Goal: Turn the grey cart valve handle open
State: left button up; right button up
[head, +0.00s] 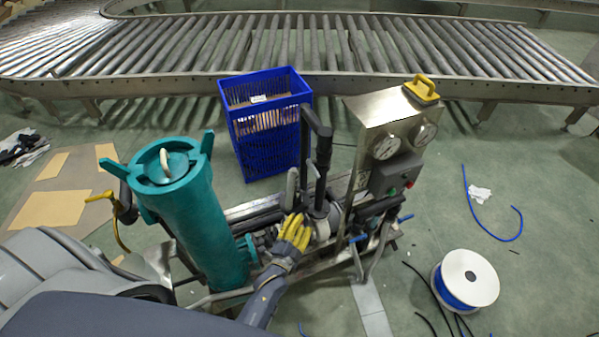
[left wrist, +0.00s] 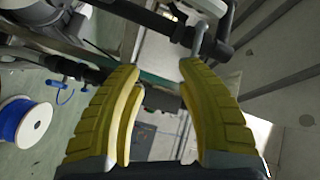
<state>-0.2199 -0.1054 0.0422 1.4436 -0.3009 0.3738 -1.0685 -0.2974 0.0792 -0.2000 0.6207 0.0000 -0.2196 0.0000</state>
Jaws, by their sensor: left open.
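The cart (head: 330,258) stands in the middle of the head view, with a teal cylinder, pipes and a gauge panel. A short grey handle (head: 291,187) stands upright just above my gripper's fingertips; I take it for the valve handle. In the left wrist view a grey lever (left wrist: 201,37) shows at the right fingertip, apparently the same handle. My left gripper (head: 297,222) has yellow fingers and is at the cart's pipework. In the left wrist view its fingers (left wrist: 162,67) are spread, with nothing clearly gripped between them. The valve body is partly hidden. My right gripper is not seen.
The teal cylinder (head: 195,225) stands close left of my gripper. A black upright pipe (head: 321,165) and the gauge panel (head: 375,115) stand close right. A blue crate (head: 270,140) is behind, before a roller conveyor (head: 300,50). A blue hose reel (head: 468,280) lies at right.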

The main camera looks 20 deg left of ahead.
pick_arm(q)
notch_tip(320, 180, up, 5)
jog(key=a+m+t, duration=0.1)
jog(key=m+t, duration=0.1)
jog(key=m, duration=0.2)
send_near(316, 171)
jog(key=w, duration=1)
jog(key=shift+r, duration=0.3)
jog(key=shift+c, duration=0.5)
grip_shut()
